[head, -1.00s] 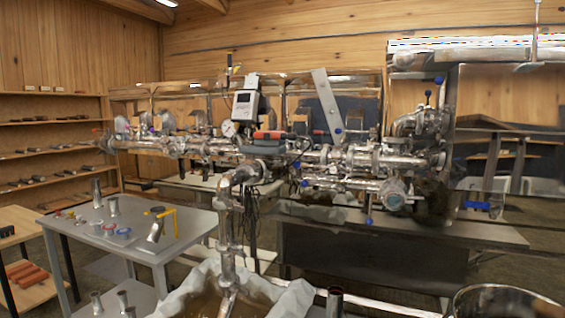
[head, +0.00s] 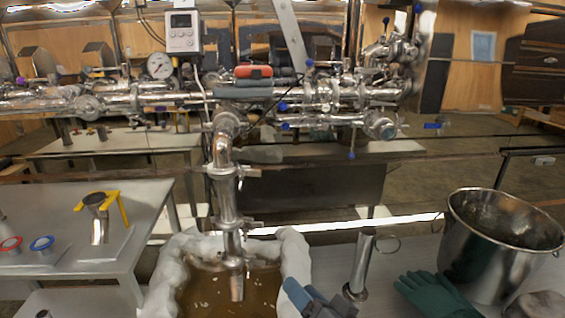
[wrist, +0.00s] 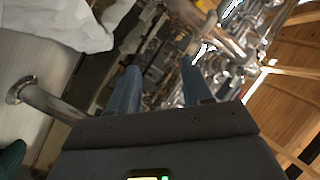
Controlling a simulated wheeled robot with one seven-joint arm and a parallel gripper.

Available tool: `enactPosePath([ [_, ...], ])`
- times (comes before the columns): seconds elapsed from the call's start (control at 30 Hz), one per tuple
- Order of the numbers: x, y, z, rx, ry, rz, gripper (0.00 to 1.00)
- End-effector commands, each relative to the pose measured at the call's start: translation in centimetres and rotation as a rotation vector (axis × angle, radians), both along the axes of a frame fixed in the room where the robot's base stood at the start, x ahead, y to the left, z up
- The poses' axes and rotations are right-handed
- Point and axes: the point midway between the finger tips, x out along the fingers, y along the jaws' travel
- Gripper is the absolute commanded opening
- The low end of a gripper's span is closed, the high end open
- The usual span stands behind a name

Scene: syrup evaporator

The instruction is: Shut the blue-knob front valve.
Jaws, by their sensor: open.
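The steel pipework (head: 330,95) of the evaporator runs across the back in the head view. It carries several small blue knobs, among them one on the upper front pipe (head: 283,107), one on the lower front pipe (head: 284,126) and one hanging below the right end (head: 351,155). I cannot tell which one is the front valve, nor its handle angle. My gripper (head: 305,298) shows low in the head view, well below and apart from the pipes. In the wrist view my gripper (wrist: 160,82) is open and empty, its blue-grey fingers pointing toward blurred pipework (wrist: 225,60).
A cloth-lined vessel (head: 295,250) of amber liquid stands under the vertical outlet pipe (head: 228,195). To its right are a steel tube (head: 361,265), a green glove (head: 430,293) and a steel pot (head: 480,255). A grey table (head: 130,215) stands left.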

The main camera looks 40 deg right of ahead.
Motion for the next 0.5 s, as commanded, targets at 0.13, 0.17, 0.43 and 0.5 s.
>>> enactPosePath([
  [0.13,6.2,-3.5,3.5,0.120,-0.062,-0.024,0.49],
  [0.17,7.3,-4.2,4.2,0.144,-0.073,-0.027,0.49],
  [0.43,16.2,-11.2,12.9,0.336,-0.162,-0.031,0.49],
  [0.5,18.0,-13.1,15.6,0.379,-0.182,-0.027,0.49],
])
